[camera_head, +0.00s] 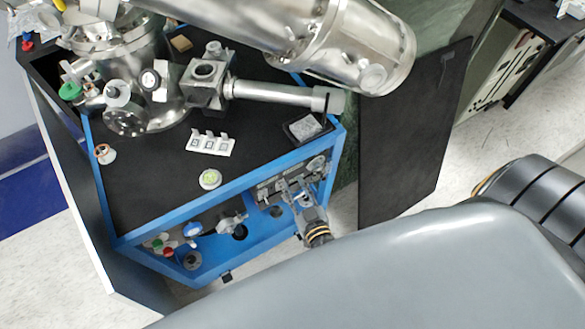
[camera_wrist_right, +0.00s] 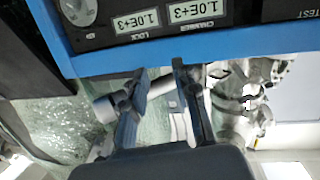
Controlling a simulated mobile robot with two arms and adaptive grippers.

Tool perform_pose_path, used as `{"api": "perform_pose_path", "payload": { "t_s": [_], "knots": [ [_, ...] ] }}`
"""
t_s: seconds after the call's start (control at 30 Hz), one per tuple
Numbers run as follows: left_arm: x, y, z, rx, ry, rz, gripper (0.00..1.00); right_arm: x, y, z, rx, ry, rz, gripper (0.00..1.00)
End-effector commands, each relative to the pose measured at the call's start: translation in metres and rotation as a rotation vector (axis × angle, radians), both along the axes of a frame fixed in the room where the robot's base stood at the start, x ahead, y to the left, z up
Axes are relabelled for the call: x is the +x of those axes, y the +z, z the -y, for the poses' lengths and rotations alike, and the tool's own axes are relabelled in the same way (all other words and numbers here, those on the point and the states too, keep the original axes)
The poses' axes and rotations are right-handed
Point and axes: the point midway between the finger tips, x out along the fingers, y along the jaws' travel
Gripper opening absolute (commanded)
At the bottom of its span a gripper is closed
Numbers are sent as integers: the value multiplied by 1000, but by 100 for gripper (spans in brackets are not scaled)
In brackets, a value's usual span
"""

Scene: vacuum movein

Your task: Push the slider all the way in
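The slider looks to be the grey collar (camera_head: 330,100) at the right end of a metal tube (camera_head: 270,92), away from the chrome chamber (camera_head: 150,90). In the right wrist view a grey cylinder (camera_wrist_right: 103,108), probably this collar, shows beyond the left finger and partly behind it. My right gripper (camera_head: 294,187) is in front of the blue bench's front panel, below the collar in the picture. In the wrist view its two dark fingers (camera_wrist_right: 163,80) are apart, with no object clearly held between them. My left gripper is not in view.
The blue-framed bench (camera_head: 230,172) has a black top with a white label strip (camera_head: 210,143) and a small dark tray (camera_head: 304,128). A large chrome cylinder (camera_head: 340,45) hangs over the back. The display panel (camera_wrist_right: 165,18) appears upside down near my fingers.

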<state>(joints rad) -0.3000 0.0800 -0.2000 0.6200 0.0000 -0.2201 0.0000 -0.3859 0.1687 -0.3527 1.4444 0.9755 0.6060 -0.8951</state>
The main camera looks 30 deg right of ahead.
Motion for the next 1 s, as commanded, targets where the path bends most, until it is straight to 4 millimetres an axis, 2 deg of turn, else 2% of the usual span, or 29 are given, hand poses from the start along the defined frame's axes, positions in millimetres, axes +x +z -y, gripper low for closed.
{"api": "perform_pose_path", "payload": {
  "t_s": [0.3,0.5,0.7,1.0],
  "knots": [
    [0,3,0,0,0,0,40,-19,-58,-12,-2,108,-149,29],
    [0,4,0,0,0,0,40,-30,-84,-15,0,147,-220,29],
    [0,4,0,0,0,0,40,-35,-93,-17,3,161,-250,29],
    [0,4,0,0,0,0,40,-36,-94,-16,2,162,-251,29]
  ]
}}
